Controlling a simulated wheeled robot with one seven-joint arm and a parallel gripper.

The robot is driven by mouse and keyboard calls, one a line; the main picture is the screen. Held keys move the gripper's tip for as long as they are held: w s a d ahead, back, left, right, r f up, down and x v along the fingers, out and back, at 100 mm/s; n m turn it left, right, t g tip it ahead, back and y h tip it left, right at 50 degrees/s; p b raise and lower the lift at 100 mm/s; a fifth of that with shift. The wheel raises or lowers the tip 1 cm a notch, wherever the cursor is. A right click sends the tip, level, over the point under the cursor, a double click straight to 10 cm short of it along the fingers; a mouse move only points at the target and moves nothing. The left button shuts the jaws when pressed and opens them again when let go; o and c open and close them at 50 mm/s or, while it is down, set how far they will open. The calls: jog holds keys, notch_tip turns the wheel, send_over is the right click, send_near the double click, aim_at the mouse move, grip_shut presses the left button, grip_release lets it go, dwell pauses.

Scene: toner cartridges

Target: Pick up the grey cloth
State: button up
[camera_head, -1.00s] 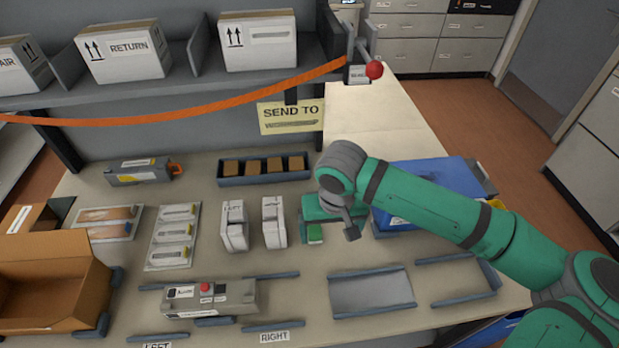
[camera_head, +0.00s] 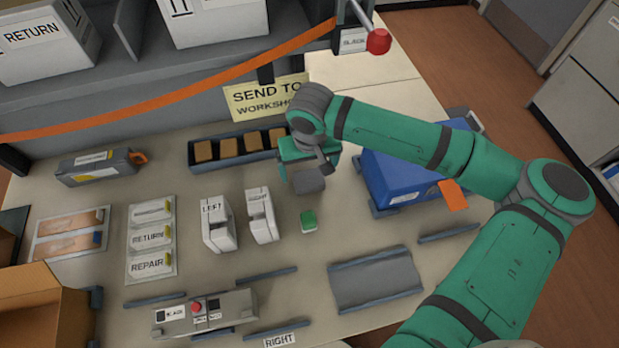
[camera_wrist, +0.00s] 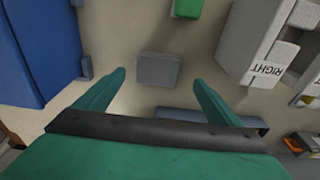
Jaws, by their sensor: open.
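The grey cloth (camera_head: 308,184) is a small folded, block-like pad lying on the table, just in front of my gripper in the head view. In the wrist view the cloth (camera_wrist: 158,69) lies between and slightly beyond the two fingertips. My gripper (camera_head: 304,168) is open and empty above the table. In the wrist view its green fingers (camera_wrist: 160,79) are spread wider than the cloth, one on each side, without visible contact. The gripper's height above the cloth is hard to judge.
A green-topped block (camera_head: 308,221) lies just in front of the cloth. White LEFT and RIGHT cartons (camera_head: 262,215) stand to its left. A blue box (camera_head: 400,178) is close on the right. A dark tray of brown blocks (camera_head: 238,148) lies behind.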

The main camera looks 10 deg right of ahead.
aim_at(309, 179)
jog(key=shift+a+f, duration=0.2)
jog(key=shift+f, duration=0.35)
jog(key=shift+w+d+f, duration=0.15)
jog(key=shift+w+f, duration=0.05)
jog(key=shift+f, duration=0.6)
jog(key=shift+w+d+f, duration=0.15)
jog(key=shift+w+f, duration=0.05)
jog(key=shift+f, duration=0.65)
jog(key=shift+w+d+f, duration=0.15)
jog(key=shift+w+f, duration=0.05)
jog(key=shift+f, duration=0.6)
jog(key=c, duration=1.1)
